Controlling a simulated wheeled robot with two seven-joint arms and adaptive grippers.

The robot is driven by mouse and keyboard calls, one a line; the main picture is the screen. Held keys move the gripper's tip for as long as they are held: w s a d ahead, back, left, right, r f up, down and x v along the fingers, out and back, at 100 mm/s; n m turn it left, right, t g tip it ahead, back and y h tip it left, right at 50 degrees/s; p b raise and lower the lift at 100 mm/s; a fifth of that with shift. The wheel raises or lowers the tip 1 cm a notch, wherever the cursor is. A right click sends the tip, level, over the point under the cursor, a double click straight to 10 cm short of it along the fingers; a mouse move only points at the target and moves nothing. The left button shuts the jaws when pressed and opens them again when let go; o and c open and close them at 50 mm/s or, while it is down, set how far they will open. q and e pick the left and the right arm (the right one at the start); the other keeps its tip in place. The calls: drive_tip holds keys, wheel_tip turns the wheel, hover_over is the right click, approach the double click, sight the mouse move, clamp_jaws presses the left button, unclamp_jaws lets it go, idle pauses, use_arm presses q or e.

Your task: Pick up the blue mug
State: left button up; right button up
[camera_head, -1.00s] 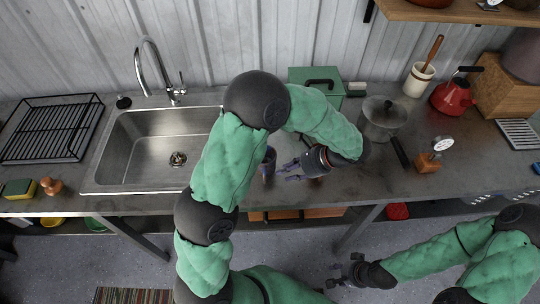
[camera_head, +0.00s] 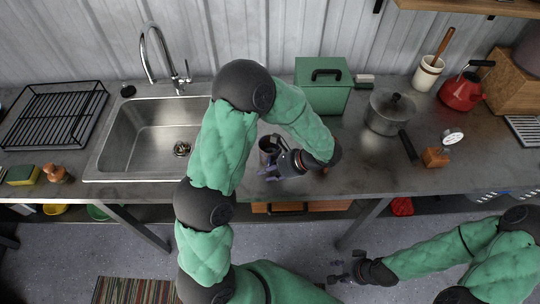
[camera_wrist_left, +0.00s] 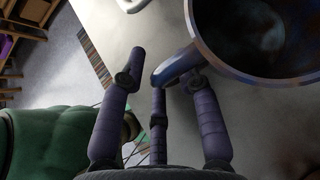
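The blue mug (camera_head: 267,144) stands upright on the metal counter, right of the sink and partly hidden behind my left arm and gripper. In the left wrist view the mug (camera_wrist_left: 222,62) is large at the upper right, with a dark inside and a blue-brown rim and handle. My left gripper (camera_head: 268,171) is open at the mug's near side. In the left wrist view its fingers are spread, with the handle close to the middle and right fingertips; I cannot tell whether they touch. My right gripper (camera_head: 341,269) is open and empty, low in front of the counter.
The sink (camera_head: 150,140) lies left of the mug. A green box (camera_head: 322,95) stands behind, and a lidded pot (camera_head: 388,113) with its handle toward the front is to the right. A small wooden gauge block (camera_head: 435,157) is farther right. The counter's front edge is close to my left gripper.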

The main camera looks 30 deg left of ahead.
use_arm(q)
clamp_jaws()
drive_tip(key=shift+r, duration=0.15)
